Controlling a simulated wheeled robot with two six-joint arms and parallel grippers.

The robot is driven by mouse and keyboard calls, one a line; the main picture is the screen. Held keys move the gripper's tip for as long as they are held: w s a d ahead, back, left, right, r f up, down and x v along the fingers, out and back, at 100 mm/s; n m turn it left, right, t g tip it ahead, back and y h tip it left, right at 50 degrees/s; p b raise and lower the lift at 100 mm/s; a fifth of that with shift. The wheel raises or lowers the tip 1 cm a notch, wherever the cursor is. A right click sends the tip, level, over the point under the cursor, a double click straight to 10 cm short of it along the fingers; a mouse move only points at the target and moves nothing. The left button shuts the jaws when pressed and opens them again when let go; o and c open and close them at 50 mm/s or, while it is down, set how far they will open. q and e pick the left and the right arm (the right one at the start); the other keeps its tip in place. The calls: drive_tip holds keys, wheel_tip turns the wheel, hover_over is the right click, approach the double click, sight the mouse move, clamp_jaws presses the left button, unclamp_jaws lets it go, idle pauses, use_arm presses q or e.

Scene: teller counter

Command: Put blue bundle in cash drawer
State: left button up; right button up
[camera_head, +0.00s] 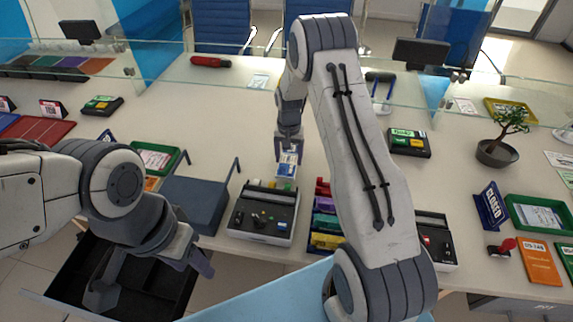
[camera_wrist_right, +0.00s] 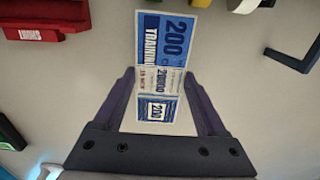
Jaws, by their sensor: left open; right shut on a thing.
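The blue bundle (camera_head: 287,163) is a blue and white stack of notes marked 200 with a pale band, over the middle of the counter in the head view. My right gripper (camera_head: 289,146) is shut on it; in the right wrist view the bundle (camera_wrist_right: 164,42) sits between the fingers and extends past their tips. Whether it touches the counter I cannot tell. The black cash drawer (camera_head: 72,272) is open at the lower left, below the counter's front edge. My left gripper (camera_head: 152,278) is open and empty over the drawer, hiding part of its inside.
A blue-grey box (camera_head: 192,203) stands at the counter edge beside the drawer. A glass screen crosses behind. The counter left of the bundle is fairly clear.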

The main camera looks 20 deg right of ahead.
sight(289, 160)
wheel_tip(289, 160, down, 3)
drive_tip(key=shift+f+b, duration=0.15)
drive_tip(key=shift+b, duration=0.7)
use_arm(q)
wheel_tip(289, 160, down, 2)
drive_tip(key=shift+f, duration=0.15)
drive_tip(key=shift+d+f, duration=0.1)
use_arm(e)
drive_tip(key=o, duration=1.4)
drive_tip(key=shift+c, duration=0.2)
